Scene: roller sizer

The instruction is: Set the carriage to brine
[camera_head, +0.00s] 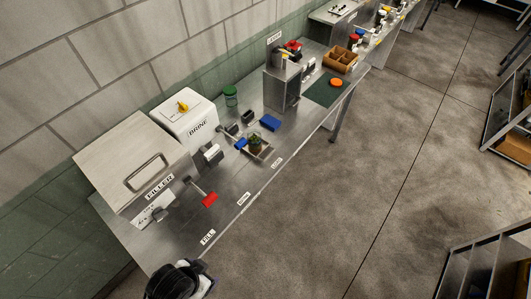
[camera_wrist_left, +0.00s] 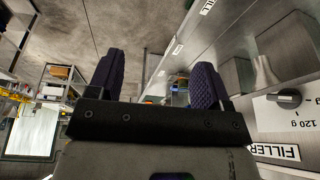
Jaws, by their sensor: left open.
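The carriage (camera_head: 263,155) is a small light holder on the steel bench, with a dark green-topped jar (camera_head: 255,140) in it and a blue part (camera_head: 241,144) at its left. It stands level with the LOAD label (camera_head: 277,162), to the right of the BRINE label (camera_head: 243,199) and FILL label (camera_head: 208,237). The white brine box (camera_head: 186,118) with a yellow knob stands behind. My left gripper (camera_head: 180,280) is at the bottom, off the bench's near-left end, well apart from the carriage. In the wrist view its fingers (camera_wrist_left: 153,75) are spread and empty.
The filler (camera_head: 138,168) stands at the left with a red-ended lever (camera_head: 209,199); its dial (camera_wrist_left: 286,98) shows in the wrist view. Floor in front is clear.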

